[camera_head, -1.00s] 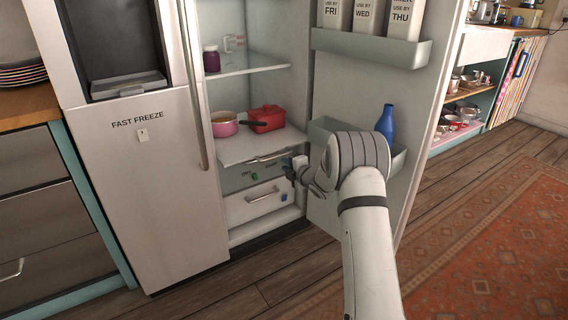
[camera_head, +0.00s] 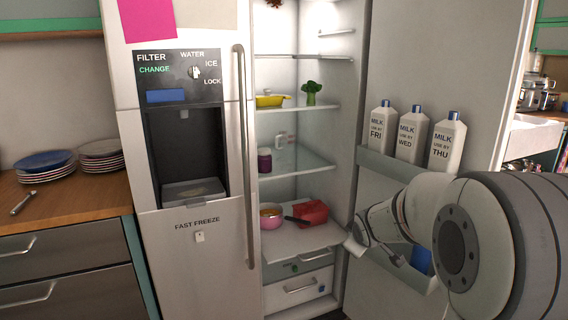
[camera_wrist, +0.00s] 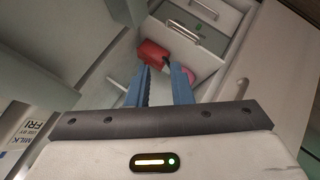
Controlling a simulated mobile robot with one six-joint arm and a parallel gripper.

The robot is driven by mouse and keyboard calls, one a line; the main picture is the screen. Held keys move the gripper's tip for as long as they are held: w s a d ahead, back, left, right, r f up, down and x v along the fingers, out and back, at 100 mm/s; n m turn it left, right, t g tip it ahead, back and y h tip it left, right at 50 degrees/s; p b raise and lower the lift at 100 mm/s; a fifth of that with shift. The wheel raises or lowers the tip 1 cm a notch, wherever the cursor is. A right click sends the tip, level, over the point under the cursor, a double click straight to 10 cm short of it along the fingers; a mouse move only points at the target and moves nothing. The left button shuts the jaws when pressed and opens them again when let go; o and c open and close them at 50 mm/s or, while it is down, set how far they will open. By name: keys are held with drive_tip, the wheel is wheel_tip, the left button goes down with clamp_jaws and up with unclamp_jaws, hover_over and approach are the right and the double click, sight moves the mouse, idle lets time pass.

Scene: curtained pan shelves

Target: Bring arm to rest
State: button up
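My gripper shows in the wrist view (camera_wrist: 158,85) with two blue fingers held apart and nothing between them. In the head view my arm (camera_head: 400,215) reaches from the right into the space between the fridge shelves and the open door. The gripper end is small there and partly hidden by my own wrist. It is beside the lower shelf (camera_head: 300,243), apart from the food on it.
The open fridge door (camera_head: 440,65) holds milk bottles (camera_head: 412,135) close to my arm. A blue bottle (camera_head: 421,259) is mostly hidden. A freezer door (camera_head: 205,250) stands left.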

drive_tip(key=s+a+r+m+g+p, duration=0.1)
drive_tip(key=s+r+m+g+p, duration=0.1)
drive_tip(key=s, duration=0.8)
drive_tip(key=s+a+r+m+g+p, duration=0.2)
drive_tip(key=s+r+m+p, duration=0.2)
drive_tip(key=s, duration=0.7)
drive_tip(key=s+a+r+m+g+y+p, duration=0.1)
drive_tip(key=s+r+m+g+p, duration=0.2)
drive_tip(key=s+r+p, duration=0.4)
drive_tip(key=s, duration=0.4)
drive_tip(key=shift+a+r, duration=0.2)
drive_tip(key=shift+a, duration=0.2)
